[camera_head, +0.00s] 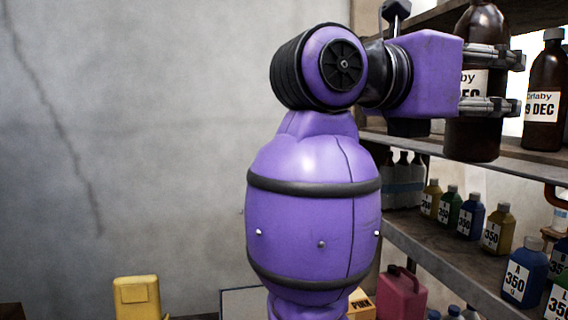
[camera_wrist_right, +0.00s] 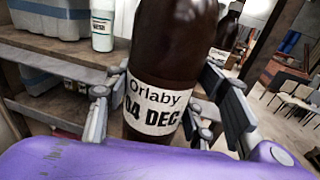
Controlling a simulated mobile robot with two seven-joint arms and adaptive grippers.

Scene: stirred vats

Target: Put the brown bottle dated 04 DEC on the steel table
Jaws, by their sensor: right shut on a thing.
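A brown bottle (camera_head: 478,137) with a white label is between the fingers of my right gripper (camera_head: 492,82) in the head view. In the right wrist view the label of this brown bottle (camera_wrist_right: 172,62) reads "Orlaby 04 DEC". My right gripper (camera_wrist_right: 165,125) is shut on it, with fingers on both sides, and the bottle looks upright. It is in front of the shelf unit; I cannot tell whether its base touches a board. A second brown bottle (camera_head: 544,95), its label ending in "9 DEC", stands on the upper shelf to the right. I cannot identify the steel table. My left gripper is out of view.
The lower shelf (camera_head: 430,243) holds several small coloured bottles, such as a blue one (camera_head: 525,275) marked 350. A yellow container (camera_head: 137,297) and a pink jug (camera_head: 400,293) are low down. A white bottle (camera_wrist_right: 103,25) shows in the wrist view.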

